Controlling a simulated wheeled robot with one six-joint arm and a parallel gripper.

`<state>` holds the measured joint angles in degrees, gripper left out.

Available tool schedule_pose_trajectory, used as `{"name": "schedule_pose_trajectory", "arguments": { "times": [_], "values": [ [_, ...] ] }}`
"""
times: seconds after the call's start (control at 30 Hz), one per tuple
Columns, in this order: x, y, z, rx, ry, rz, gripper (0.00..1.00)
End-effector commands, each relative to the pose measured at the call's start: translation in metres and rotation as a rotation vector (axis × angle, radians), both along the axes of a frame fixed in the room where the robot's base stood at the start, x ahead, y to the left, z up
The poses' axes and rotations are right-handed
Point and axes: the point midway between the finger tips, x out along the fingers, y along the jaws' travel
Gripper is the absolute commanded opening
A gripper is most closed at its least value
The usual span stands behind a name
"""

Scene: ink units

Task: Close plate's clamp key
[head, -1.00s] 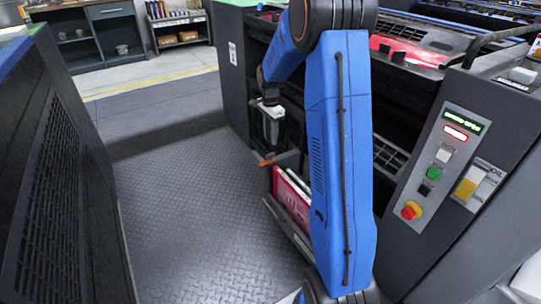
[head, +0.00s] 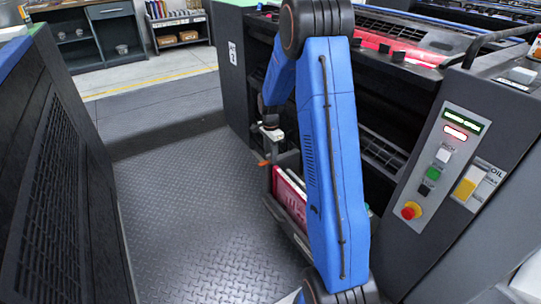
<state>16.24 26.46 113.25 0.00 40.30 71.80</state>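My gripper (head: 271,136) shows small and pale at the end of my blue arm, at the dark side of the press (head: 375,110). It is low between the press side and the cart area, and my arm hides part of it. Whether its fingers are open or shut is too small to tell. The plate and its clamp key cannot be made out; the gripper and arm cover part of the press front there.
A cart with red-and-white packs (head: 290,195) stands close below my gripper. A control panel (head: 432,170) with buttons and a red emergency stop is on the right. A dark cabinet (head: 60,190) stands left. The tread-plate floor (head: 190,220) between is clear.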

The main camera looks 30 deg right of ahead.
Motion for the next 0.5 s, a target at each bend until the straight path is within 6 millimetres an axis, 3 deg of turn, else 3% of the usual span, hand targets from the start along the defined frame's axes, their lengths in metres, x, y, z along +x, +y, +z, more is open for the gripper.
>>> {"name": "schedule_pose_trajectory", "arguments": {
  "times": [0.07, 0.2, 0.5],
  "values": [
    [0.0000, 0.0000, 0.0001, 0.000, 0.000, 0.000, 0.30],
    [0.0000, 0.0000, 0.0002, 0.000, 0.000, 0.000, 0.00],
    [0.0001, 0.0000, 0.0004, 0.000, 0.000, 0.017, 0.00]
  ]
}}
